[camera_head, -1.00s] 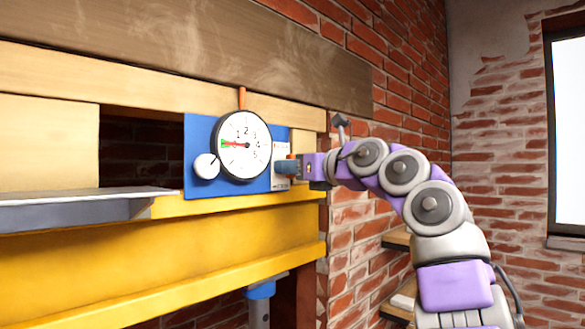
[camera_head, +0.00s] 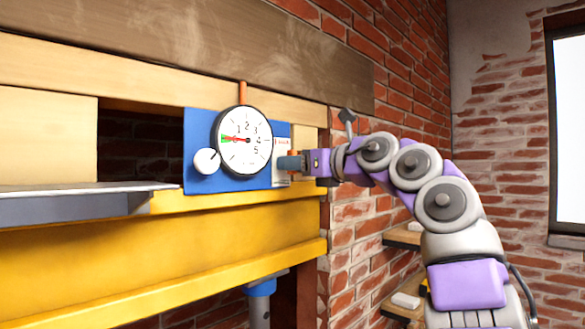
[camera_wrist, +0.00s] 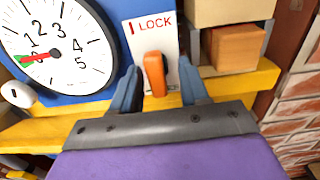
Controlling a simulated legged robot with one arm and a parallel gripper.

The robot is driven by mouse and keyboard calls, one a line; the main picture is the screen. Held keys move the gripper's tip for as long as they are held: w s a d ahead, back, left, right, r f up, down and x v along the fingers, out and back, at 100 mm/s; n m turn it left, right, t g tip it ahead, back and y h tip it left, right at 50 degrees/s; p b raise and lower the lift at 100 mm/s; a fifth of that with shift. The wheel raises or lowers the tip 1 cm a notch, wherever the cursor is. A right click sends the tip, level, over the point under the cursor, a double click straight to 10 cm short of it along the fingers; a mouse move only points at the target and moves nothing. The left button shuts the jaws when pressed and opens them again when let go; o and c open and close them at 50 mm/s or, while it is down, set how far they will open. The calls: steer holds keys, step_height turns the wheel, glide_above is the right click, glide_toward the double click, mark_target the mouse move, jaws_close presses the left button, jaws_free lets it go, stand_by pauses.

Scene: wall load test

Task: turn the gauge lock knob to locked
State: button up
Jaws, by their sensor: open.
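The orange lock knob (camera_wrist: 155,74) stands out from a white plate (camera_wrist: 151,36) marked LOCK with a red bar beside the word. Its long side is close to upright in the wrist view. My gripper (camera_wrist: 158,68) is open, with one blue finger on each side of the knob. Gaps show between the fingers and the knob, so I see no grip on it. The round gauge (camera_head: 246,140) is left of the plate, its red needle in the green zone.
A blue panel (camera_head: 200,130) carries the gauge, with a white round knob (camera_head: 207,161) at its lower left. A yellow beam (camera_head: 180,245) runs below. A wooden block (camera_wrist: 233,47) sits right of the plate. A grey shelf (camera_head: 80,200) juts out at left.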

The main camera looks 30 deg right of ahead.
steer(key=b+v, duration=0.4)
steer(key=v, duration=1.2)
